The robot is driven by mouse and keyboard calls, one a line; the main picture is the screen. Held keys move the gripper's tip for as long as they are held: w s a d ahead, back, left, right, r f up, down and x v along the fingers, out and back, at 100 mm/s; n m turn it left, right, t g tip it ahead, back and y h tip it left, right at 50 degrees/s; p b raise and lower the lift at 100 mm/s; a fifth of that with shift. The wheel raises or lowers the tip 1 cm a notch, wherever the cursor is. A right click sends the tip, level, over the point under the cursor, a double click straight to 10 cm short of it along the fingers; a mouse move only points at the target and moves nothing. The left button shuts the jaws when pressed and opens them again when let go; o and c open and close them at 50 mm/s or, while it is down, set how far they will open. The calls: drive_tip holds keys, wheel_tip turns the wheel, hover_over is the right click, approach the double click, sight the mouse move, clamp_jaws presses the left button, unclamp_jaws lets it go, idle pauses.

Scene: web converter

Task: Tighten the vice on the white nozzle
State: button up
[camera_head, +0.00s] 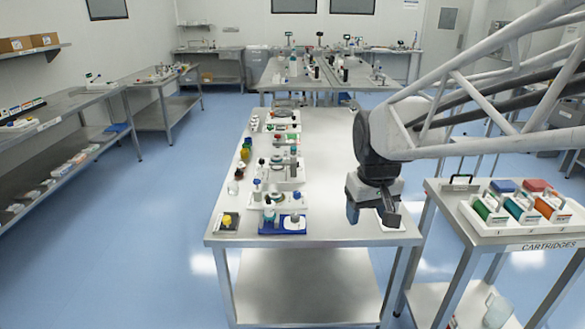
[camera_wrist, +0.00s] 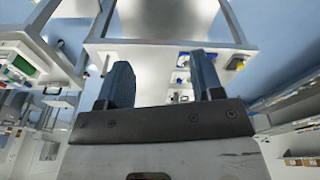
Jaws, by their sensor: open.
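My gripper (camera_head: 371,212) hangs over the front right part of the steel table (camera_head: 335,160), its fingers pointing down. In the wrist view its two dark fingers (camera_wrist: 163,72) stand wide apart with nothing between them. It is apart from the row of items on the table's left side. A blue tray (camera_head: 268,230) at the front of that row holds small white and blue parts. The items are too small to tell which is the vice or the white nozzle.
White holders (camera_head: 283,172) with small bottles line the table's left half. A yellow-topped piece (camera_head: 227,221) stands at the front left corner. A cartridge cart (camera_head: 500,246) stands close on the right. The table's middle is mostly bare.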

drive_tip(key=w+a+f+n, duration=0.1)
drive_tip(key=w, duration=0.5)
drive_tip(key=w+a+f+n, duration=0.1)
drive_tip(key=w+a+f, duration=0.1)
drive_tip(key=w, duration=0.4)
drive_tip(key=n+g, duration=0.2)
drive_tip(key=n, duration=0.2)
hover_over(295, 215)
drive_tip(key=f, duration=1.9)
drive_tip(key=shift+s+f, duration=0.2)
drive_tip(key=shift+f, duration=0.15)
drive_tip(key=shift+w+f, duration=0.15)
drive_tip(key=shift+f, duration=0.05)
drive_tip(key=shift+f, duration=0.15)
drive_tip(key=shift+f, duration=3.75)
